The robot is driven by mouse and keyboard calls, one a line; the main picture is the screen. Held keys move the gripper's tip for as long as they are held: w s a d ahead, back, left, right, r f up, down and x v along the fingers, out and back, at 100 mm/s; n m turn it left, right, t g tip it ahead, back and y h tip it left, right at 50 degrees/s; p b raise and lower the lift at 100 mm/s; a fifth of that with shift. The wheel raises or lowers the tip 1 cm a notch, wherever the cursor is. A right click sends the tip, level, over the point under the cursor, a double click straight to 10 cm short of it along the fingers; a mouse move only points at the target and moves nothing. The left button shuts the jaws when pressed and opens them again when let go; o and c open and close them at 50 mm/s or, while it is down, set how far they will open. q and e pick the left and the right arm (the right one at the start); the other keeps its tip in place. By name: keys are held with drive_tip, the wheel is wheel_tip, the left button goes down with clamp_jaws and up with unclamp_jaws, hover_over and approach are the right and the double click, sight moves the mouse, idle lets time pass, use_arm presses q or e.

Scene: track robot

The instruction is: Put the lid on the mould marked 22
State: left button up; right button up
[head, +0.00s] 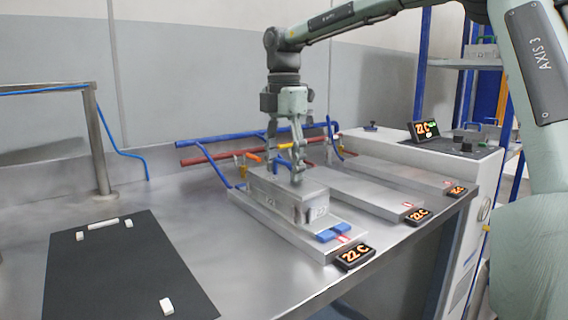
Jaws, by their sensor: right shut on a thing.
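A grey metal block (313,206), the mould with the lid (284,186) at its top, sits on the nearest of three flat metal plates. A small mark on its front end is too small to read. My right gripper (284,182) points down at the block's top and is shut on the lid. The seam between lid and mould is too small to tell whether the lid is fully seated. The display (355,256) at the front of this plate reads 22 C. My left gripper is not in view.
Two bare plates (370,193) (405,174) lie to the right, each with a 22 C display. A black mat (130,265) with white pieces lies left. Blue and red pipes (225,150) run behind.

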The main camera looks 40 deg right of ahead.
drive_tip(key=o, duration=1.6)
drive_tip(key=shift+o, duration=0.2)
wheel_tip(320, 180, up, 12)
